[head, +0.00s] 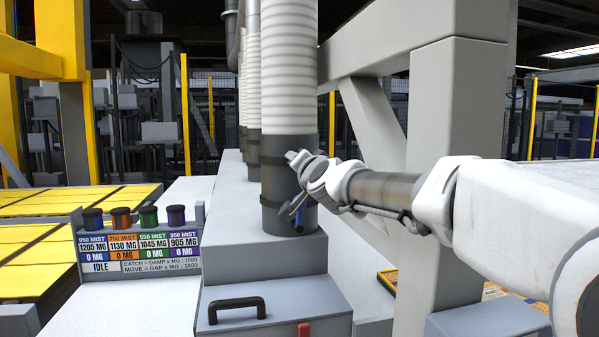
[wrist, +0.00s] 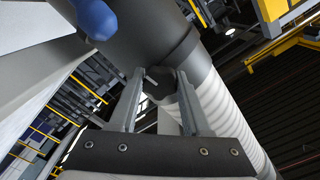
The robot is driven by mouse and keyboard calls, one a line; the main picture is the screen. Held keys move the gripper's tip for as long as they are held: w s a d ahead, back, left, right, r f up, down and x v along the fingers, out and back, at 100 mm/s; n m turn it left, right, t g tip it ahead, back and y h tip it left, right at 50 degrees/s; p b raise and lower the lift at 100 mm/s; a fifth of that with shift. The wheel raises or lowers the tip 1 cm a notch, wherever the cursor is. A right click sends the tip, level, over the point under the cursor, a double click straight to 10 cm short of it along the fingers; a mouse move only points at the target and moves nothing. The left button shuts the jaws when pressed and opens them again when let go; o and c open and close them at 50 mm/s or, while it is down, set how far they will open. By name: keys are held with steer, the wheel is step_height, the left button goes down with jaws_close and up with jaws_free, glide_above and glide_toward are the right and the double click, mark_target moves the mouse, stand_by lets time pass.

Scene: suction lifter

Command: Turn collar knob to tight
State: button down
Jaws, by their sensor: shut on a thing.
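The collar knob (wrist: 160,88) is a small dark knob with a pale line on it. It sits at the dark collar band (wrist: 182,50) around the dark lower end of a ribbed white hose (wrist: 222,112). In the wrist view my gripper (wrist: 159,80) has one finger on each side of the knob and is shut on it. In the head view my gripper (head: 291,208) is at the front of the dark hose end (head: 276,218). The knob cannot be made out there. I see no tight or loose marking.
A grey box with a black handle (head: 237,304) is below the hose. A sign panel (head: 138,249) with several coloured knobs stands left. A grey frame post (head: 450,150) rises behind my arm.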

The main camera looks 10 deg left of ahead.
steer(key=m+b, duration=0.1)
steer(key=m, duration=0.3)
steer(key=shift+m, duration=0.3)
steer(key=m+b, duration=0.1)
steer(key=m, duration=0.4)
steer(key=m+b, duration=0.1)
steer(key=m, duration=0.5)
steer(key=m+b, duration=0.1)
steer(key=m, duration=0.8)
steer(key=m+b, duration=0.1)
steer(key=m, duration=0.3)
steer(key=shift+m, duration=0.3)
steer(key=m, duration=0.4)
steer(key=shift+b, duration=0.4)
steer(key=shift+m+b, duration=0.3)
steer(key=shift+m, duration=1.9)
steer(key=shift+r, duration=0.1)
